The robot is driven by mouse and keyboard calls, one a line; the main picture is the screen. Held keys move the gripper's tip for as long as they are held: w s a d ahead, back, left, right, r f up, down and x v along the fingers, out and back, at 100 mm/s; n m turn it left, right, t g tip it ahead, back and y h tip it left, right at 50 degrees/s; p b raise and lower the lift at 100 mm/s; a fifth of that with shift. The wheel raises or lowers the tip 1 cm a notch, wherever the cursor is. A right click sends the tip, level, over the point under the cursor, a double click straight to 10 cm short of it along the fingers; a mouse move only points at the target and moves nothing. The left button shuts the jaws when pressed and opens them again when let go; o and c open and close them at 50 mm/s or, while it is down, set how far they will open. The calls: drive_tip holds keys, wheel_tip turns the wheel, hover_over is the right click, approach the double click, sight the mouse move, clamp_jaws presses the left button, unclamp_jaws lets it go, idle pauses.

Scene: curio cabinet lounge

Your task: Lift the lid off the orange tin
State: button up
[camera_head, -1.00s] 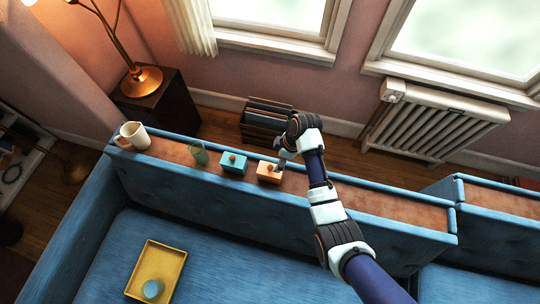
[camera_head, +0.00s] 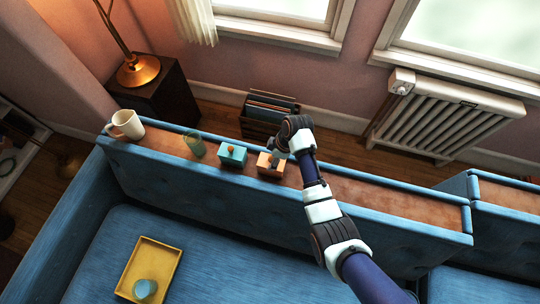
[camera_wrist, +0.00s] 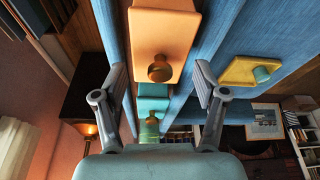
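The orange tin (camera_head: 266,170) stands on the brown top of the sofa's backrest, right of a teal tin (camera_head: 233,156). In the wrist view the orange tin (camera_wrist: 165,35) is close and large, with its lid on and a round brown knob (camera_wrist: 160,69) on the lid. My gripper (camera_head: 276,158) is at the tin, partly covering it in the head view. In the wrist view my gripper (camera_wrist: 160,83) is open, one finger on each side of the knob, with gaps between. The fingers do not appear to touch it.
A green glass (camera_head: 195,145) and a cream mug (camera_head: 127,124) stand left of the teal tin. A yellow tray (camera_head: 150,258) holding a blue-green cup (camera_head: 145,289) lies on the sofa seat. The ledge right of my gripper is clear.

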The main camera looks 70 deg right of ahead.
clamp_jaws()
drive_tip(key=shift+r+p, duration=0.75)
drive_tip(key=shift+p, duration=0.1)
idle(0.3)
drive_tip(key=shift+r+p, duration=1.7)
drive_tip(key=shift+p, duration=0.15)
